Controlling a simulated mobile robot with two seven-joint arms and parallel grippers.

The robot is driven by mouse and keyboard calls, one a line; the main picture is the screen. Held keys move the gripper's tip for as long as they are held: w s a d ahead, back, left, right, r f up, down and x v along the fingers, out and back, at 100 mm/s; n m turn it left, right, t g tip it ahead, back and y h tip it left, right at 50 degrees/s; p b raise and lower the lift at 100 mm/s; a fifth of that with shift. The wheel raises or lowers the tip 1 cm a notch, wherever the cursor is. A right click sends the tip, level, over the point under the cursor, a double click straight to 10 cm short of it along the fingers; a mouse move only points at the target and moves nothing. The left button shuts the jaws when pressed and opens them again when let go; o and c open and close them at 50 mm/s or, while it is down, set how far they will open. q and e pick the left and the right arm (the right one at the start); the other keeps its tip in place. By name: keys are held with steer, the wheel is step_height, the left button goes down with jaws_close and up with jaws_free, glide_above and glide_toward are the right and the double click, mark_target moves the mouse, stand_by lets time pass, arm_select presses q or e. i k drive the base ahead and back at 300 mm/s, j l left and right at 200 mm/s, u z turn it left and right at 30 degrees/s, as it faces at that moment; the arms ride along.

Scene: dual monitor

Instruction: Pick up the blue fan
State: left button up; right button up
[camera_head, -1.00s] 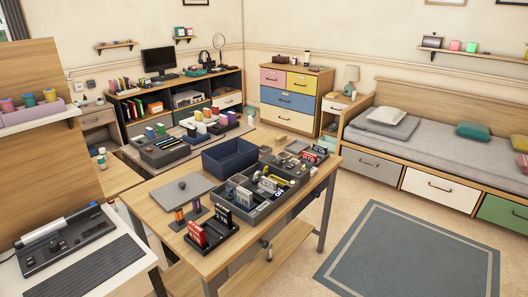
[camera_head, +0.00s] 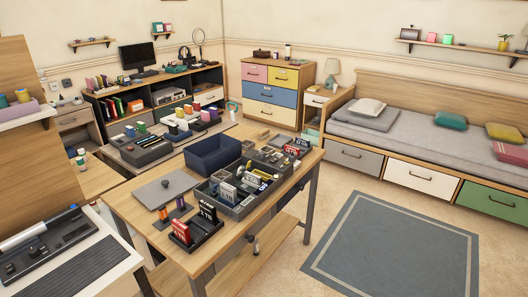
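I cannot make out a blue fan for certain. A small teal and white object (camera_head: 233,107), too small to identify, shows beside the drawer chest at the back. A thin round ring on a stand (camera_head: 198,37) is on the far shelf unit and does not look blue. Neither of my grippers is in view.
A wooden table (camera_head: 130,208) in front holds a dark blue bin (camera_head: 212,160), grey organizer trays and small boxes. A desk (camera_head: 108,281) is at the lower left. A bed (camera_head: 400,135) lines the right wall. The floor around the grey rug (camera_head: 395,245) is clear.

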mark_target(246, 144)
steer(key=i+l+z, duration=0.65)
steer(key=i, duration=0.15)
steer(key=i+l+z, duration=0.15)
steer(key=i+z, duration=0.45)
steer(key=i, duration=1.4)
steer(key=i+u, duration=0.25)
steer(key=i, duration=0.25)
steer(key=i+u, duration=0.2)
steer(key=i, duration=0.25)
steer(key=i+l+u, duration=0.25)
steer(key=i, duration=0.25)
steer(key=i+u, duration=0.3)
steer(key=u, duration=0.15)
steer(key=i+u, duration=0.45)
steer(key=i+l+u, duration=0.1)
steer(key=u, duration=0.4)
steer(key=i+u, duration=0.25)
steer(key=u, duration=0.2)
steer(key=i+l+u, duration=0.2)
steer(key=u, duration=0.3)
steer(key=i+l+u, duration=0.25)
steer(key=u, duration=0.2)
